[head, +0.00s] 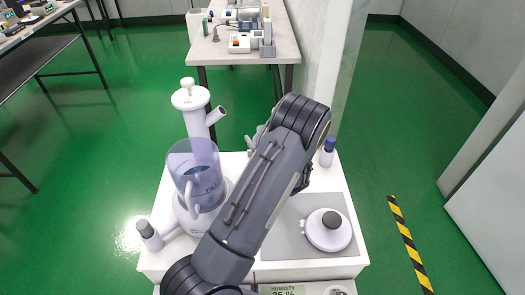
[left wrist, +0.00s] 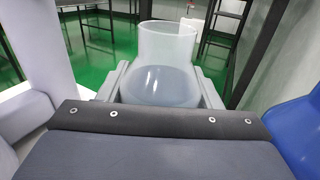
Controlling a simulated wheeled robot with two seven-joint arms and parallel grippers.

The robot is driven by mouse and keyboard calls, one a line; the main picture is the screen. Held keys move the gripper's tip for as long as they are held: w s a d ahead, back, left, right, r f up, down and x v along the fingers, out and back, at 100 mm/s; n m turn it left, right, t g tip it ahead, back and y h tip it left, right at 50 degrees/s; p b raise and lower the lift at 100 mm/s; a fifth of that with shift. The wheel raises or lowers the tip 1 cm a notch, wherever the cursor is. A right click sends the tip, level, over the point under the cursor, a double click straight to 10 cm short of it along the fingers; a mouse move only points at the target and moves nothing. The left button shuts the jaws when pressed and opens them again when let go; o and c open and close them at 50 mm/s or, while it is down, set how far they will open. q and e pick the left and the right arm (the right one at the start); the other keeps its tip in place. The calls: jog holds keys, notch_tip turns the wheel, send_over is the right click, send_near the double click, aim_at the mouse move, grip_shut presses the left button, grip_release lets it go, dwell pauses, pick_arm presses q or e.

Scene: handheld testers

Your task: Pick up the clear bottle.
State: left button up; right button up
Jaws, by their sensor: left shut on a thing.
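The clear bottle (left wrist: 166,42) is a see-through cylinder in the left wrist view, with its lower part between the two grey fingers. My left gripper (left wrist: 160,82) is shut on it, one finger on each side. In the head view my own left arm covers the bottle and most of the gripper. I cannot tell whether the bottle touches the surface under it. My right gripper is in neither view.
A white bench (head: 160,262) carries a mixer with a clear jug (head: 203,172) on the left. A small blue-capped bottle (head: 327,152) stands at the back right. A grey plate with a round white lidded dish (head: 327,232) lies front right. A farther table (head: 281,38) holds instruments.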

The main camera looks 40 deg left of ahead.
pick_arm(q)
jog(key=c, duration=0.4)
jog(key=shift+c, duration=0.2)
